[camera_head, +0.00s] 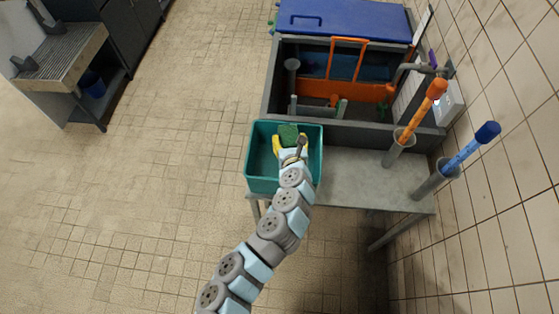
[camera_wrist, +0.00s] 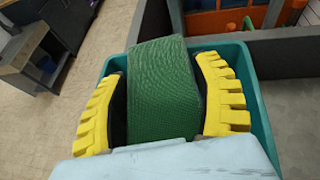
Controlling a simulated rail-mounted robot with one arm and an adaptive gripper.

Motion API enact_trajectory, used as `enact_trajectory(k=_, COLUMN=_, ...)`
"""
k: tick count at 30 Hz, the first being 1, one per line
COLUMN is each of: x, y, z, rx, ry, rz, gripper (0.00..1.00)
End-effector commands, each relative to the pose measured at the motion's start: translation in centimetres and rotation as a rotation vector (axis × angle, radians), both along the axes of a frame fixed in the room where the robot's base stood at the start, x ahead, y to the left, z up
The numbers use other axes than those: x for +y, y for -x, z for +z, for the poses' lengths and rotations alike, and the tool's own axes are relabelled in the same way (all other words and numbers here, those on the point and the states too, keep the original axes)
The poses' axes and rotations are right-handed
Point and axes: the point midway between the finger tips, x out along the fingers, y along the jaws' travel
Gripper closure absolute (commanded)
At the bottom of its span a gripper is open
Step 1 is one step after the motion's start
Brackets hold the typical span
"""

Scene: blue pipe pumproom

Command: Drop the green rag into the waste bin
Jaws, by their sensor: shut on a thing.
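The green rag (camera_wrist: 163,92) is held between the two yellow fingers of my gripper (camera_wrist: 160,100). It shows as a flat, textured green piece. In the head view the green rag (camera_head: 288,133) is small, at the end of my arm. My gripper (camera_head: 290,142) is over the teal bin (camera_head: 261,187), which stands at the left end of a grey table. In the wrist view the teal bin's rim (camera_wrist: 242,62) shows behind and around the fingers. I cannot tell how far above the bin floor the rag is.
A grey tank (camera_head: 380,134) with a blue lid (camera_head: 345,18) and orange parts stands behind the bin. Two holders with an orange tool (camera_head: 421,108) and a blue tool (camera_head: 472,147) stand at the right by the tiled wall.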

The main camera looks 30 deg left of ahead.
Motion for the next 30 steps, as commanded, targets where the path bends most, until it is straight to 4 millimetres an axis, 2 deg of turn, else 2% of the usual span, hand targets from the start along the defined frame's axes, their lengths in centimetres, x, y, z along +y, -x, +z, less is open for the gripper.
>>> enact_trajectory(k=18, x=0.0, y=0.0, z=-5.6, rx=0.0, ry=0.001, rz=0.0, gripper=0.67)
enact_trajectory(k=29, x=0.0, y=0.0, z=-5.8, rx=-0.001, ry=-0.001, rz=0.0, gripper=0.67)
enact_trajectory(k=30, x=0.0, y=0.0, z=-5.8, rx=0.0, ry=0.0, rz=0.0, gripper=0.28)
